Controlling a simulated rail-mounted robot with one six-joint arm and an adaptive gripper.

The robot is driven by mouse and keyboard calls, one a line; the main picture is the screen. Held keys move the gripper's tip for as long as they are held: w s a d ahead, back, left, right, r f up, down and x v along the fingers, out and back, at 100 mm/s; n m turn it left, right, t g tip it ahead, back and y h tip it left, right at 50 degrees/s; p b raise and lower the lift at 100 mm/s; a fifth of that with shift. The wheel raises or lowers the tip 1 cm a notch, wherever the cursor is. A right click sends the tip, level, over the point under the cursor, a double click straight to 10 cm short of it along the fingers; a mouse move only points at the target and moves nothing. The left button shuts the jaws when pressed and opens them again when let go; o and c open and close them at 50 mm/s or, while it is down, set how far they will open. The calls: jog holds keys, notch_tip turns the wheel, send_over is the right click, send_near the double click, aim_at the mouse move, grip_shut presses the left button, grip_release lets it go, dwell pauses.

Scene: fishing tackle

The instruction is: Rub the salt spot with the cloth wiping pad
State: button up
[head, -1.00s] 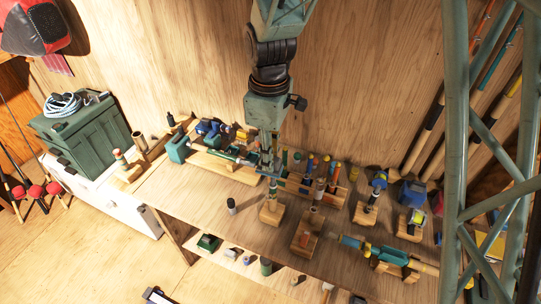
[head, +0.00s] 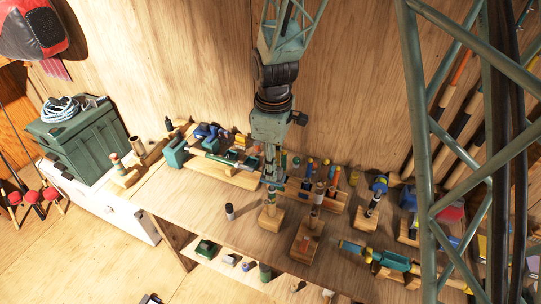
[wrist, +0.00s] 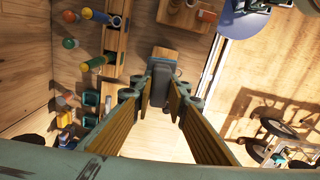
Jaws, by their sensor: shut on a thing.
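My gripper (head: 271,182) points down over the workbench, just above a small wooden block (head: 269,218) near the bench's front. In the wrist view my gripper (wrist: 162,82) is shut on a small dark grey piece (wrist: 161,88), with a wooden block (wrist: 166,53) just beyond it. This piece may be the cloth wiping pad, but its shape is too small to tell. Whether it touches the block is unclear. I cannot make out a salt spot in either view.
A rod with a teal reel handle (head: 388,259) lies on cradles at the right. Another wooden block with an upright piece (head: 307,237) stands close by. A small dark bottle with a white lower part (head: 229,211) stands left. A rack of upright tools (head: 320,196) is behind. Bench front-left is clear.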

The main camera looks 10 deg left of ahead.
jog(key=shift+w+d, duration=0.15)
jog(key=shift+w, duration=0.55)
jog(key=shift+c, duration=0.2)
jog(key=shift+p, duration=0.35)
jog(key=shift+s+f+b, duration=0.1)
jog(key=shift+s+b, duration=0.25)
jog(key=shift+s, duration=0.45)
jog(key=s+r+p, duration=0.2)
jog(key=s+r, duration=0.1)
jog(key=r, duration=0.5)
jog(key=shift+s+a+r+p, duration=0.2)
jog(key=shift+a+p, duration=0.1)
jog(key=shift+a, duration=0.1)
